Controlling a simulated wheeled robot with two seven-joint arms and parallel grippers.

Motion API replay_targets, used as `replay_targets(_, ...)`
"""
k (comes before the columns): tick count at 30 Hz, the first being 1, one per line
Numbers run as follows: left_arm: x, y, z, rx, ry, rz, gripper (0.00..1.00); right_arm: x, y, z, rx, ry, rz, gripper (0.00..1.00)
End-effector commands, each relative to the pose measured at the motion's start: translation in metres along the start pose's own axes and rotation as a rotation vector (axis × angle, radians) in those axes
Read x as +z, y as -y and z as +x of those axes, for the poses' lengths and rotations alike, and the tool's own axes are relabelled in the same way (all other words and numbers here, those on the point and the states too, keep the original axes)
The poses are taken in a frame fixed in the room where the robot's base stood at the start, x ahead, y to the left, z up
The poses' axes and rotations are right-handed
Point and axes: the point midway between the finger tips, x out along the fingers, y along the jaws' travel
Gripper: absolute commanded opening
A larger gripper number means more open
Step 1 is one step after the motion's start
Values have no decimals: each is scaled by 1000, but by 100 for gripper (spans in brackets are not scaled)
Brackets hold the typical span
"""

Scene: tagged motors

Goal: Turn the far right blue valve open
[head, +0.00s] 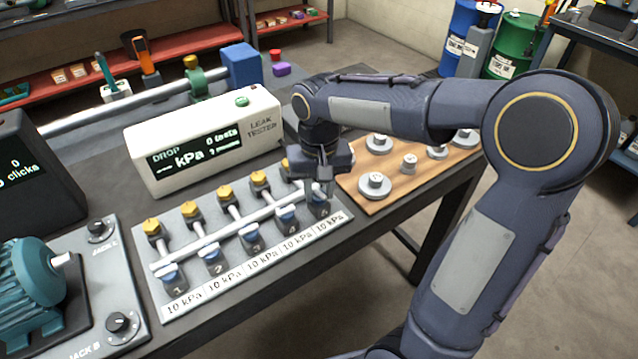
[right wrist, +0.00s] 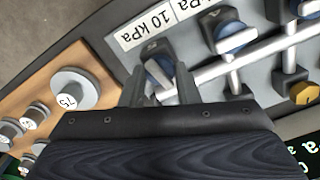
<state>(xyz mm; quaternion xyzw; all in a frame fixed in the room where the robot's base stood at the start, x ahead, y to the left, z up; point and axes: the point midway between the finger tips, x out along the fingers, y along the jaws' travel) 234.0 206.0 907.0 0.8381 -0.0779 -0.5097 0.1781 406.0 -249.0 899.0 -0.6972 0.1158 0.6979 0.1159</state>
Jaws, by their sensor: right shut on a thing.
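The valve panel (head: 335,221) lies on the bench with a row of blue valves, gold caps behind them and 10 kPa labels along its front edge. The far right blue valve (right wrist: 156,64) is largely hidden by my right gripper in the head view. My right gripper (head: 319,194) points down over it. In the right wrist view, the right gripper's fingers (right wrist: 157,85) are on both sides of this valve's blue handle and shut on it. The handle's exact angle is hard to tell. My left gripper is not in view.
A white leak tester (head: 205,140) stands behind the panel, its display reading DROP and kPa. A wooden board (head: 392,192) with several grey weights lies right of the panel. A teal motor (head: 30,280) and a jack plate (head: 112,262) are at the left.

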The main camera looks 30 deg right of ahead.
Motion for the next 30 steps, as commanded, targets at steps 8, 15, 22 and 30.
replay_targets(8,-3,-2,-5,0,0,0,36,-1,0,-2,-1,-3,141,6)
replay_targets(15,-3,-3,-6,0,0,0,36,-1,0,-1,-1,-4,191,6)
replay_targets(22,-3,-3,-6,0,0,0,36,-1,0,-1,-2,-4,199,6)
replay_targets(30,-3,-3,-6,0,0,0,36,-1,0,-1,-2,-5,199,36)
